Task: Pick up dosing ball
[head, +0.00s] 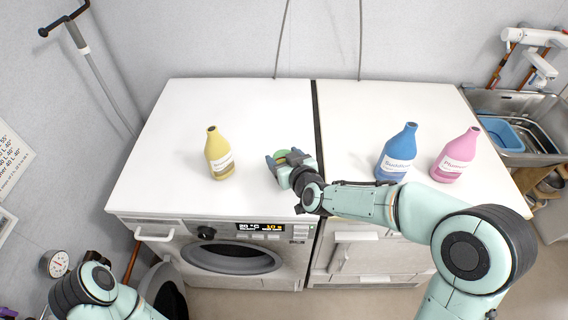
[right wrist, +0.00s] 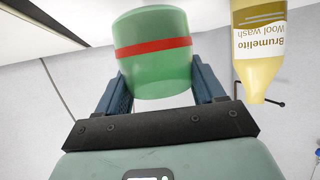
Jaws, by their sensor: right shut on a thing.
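The dosing ball (right wrist: 152,65) is a green, rounded cup with a red band, seen large in the right wrist view. In the head view only a small green part of it (head: 282,154) shows, on or just above the white top of the left machine. My right gripper (head: 284,162) is shut on it, with one blue finger on each side; the fingers (right wrist: 160,90) also show in the right wrist view. Whether the ball touches the surface I cannot tell. My left arm shows at the lower left of the head view, but its gripper is out of the picture.
A yellow bottle (head: 219,153) stands left of the right gripper. A blue bottle (head: 397,153) and a pink bottle (head: 456,155) stand on the right machine top (head: 350,110), near my right forearm. A sink (head: 515,110) is at far right. The back of the left top is clear.

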